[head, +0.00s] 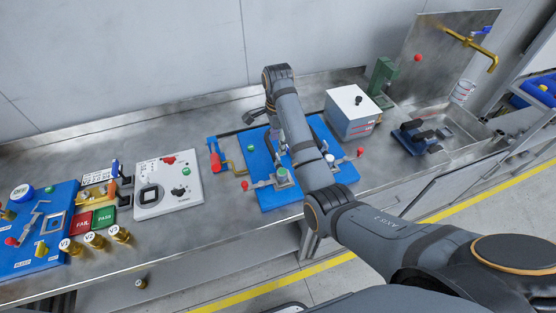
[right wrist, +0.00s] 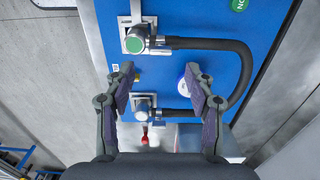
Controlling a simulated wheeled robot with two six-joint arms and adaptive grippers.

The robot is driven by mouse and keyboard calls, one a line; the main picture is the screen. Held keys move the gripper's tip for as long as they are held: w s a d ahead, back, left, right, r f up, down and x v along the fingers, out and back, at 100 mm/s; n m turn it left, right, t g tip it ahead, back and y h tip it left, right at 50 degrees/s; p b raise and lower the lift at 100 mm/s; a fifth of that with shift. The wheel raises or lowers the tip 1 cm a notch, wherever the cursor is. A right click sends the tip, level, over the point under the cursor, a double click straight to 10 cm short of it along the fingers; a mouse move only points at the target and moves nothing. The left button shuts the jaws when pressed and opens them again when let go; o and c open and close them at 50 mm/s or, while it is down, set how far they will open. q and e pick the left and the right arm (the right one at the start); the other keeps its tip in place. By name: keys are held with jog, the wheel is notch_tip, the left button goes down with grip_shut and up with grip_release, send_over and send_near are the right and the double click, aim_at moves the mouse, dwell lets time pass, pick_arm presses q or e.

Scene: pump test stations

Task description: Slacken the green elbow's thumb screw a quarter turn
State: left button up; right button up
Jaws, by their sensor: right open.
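The green elbow (right wrist: 135,41) sits in a metal clamp on the blue board (right wrist: 180,15), and a black hose (right wrist: 215,43) runs from it. It also shows in the head view (head: 282,176), just below my right arm. I cannot clearly pick out its thumb screw. A white elbow (right wrist: 142,113) sits in a second clamp with a red-tipped handle (right wrist: 145,137). My right gripper (right wrist: 163,80) is open and empty above the board, with the green elbow beyond its left fingertip. In the head view my arm partly hides the right gripper (head: 262,128). My left gripper is not in view.
A white-and-blue round part (right wrist: 188,85) lies by the right finger. A grey box (head: 352,112) stands right of the board in the head view. A white panel (head: 168,184) and another blue board (head: 38,230) are at left.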

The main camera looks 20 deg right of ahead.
aim_at(278, 158)
notch_tip(278, 158, down, 3)
jog(key=shift+f+b, duration=0.1)
jog(key=shift+b, duration=0.6)
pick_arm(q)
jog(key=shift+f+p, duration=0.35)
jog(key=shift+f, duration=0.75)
pick_arm(e)
jog(key=shift+f, duration=1.85)
